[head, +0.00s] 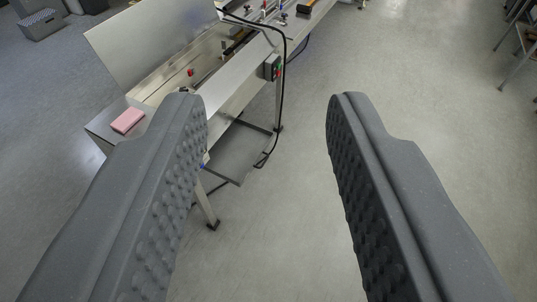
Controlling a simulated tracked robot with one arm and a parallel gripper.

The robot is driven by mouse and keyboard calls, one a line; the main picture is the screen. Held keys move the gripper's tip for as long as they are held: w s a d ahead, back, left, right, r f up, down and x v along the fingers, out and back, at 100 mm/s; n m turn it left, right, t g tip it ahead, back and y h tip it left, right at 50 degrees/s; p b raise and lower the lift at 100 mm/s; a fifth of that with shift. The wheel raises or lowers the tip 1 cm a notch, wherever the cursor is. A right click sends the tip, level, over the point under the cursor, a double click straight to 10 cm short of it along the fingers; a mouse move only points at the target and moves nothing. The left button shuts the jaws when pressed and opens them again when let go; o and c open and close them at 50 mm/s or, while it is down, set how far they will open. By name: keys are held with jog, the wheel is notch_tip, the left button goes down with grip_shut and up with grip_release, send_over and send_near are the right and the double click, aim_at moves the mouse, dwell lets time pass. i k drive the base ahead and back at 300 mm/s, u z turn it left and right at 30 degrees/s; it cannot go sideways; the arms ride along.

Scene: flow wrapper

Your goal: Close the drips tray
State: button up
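My gripper (266,108) is open and empty, with its two dark grey studded fingers wide apart in the foreground. A flat grey plate (237,152) sits low under the flow wrapper (232,88), just right of my left finger, and looks like the drips tray. It sticks out from below the machine's side towards the open floor. My left finger hides part of the machine and perhaps part of the plate. The gripper touches neither, as far as I can tell.
A pink block (128,120) lies on the machine's near end. A control box (272,67) with buttons is on its side, and a black cable (284,100) hangs down past the plate. Metal legs (208,208) stand below.

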aim_at(233, 157)
jog(key=z, duration=0.05)
jog(key=i, duration=0.95)
jog(key=u, duration=0.1)
